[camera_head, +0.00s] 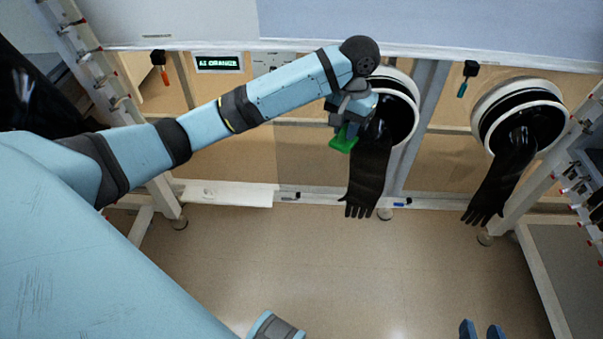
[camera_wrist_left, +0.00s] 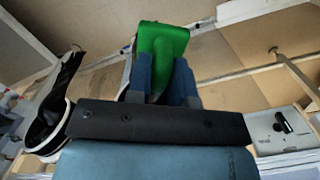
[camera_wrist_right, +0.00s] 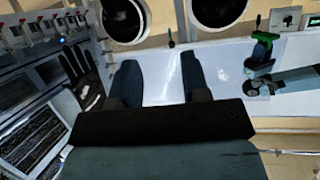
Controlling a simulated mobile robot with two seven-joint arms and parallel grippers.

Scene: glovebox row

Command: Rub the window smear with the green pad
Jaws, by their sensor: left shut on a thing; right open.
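The green pad (camera_head: 343,142) is held in the jaws of my left gripper (camera_head: 346,128), beside the left black glove. The left wrist view shows the pad (camera_wrist_left: 161,40) between the two blue fingers of my left gripper (camera_wrist_left: 160,82), sticking out past their tips. The pad (camera_wrist_right: 264,38) also shows in the right wrist view, at the right. My right gripper (camera_head: 481,331) is at the bottom edge of the head view, well away from the pad. Its fingers are apart and empty in the right wrist view (camera_wrist_right: 158,78). I cannot make out the smear in any view.
Black gloves (camera_head: 370,172) (camera_head: 490,187) hang from two white-ringed ports. A screen (camera_head: 219,63) and hanging tools (camera_head: 159,66) (camera_head: 467,78) are on the front. A white ledge (camera_head: 225,193) runs below at left. Racks stand at both sides. The floor (camera_head: 330,260) is clear.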

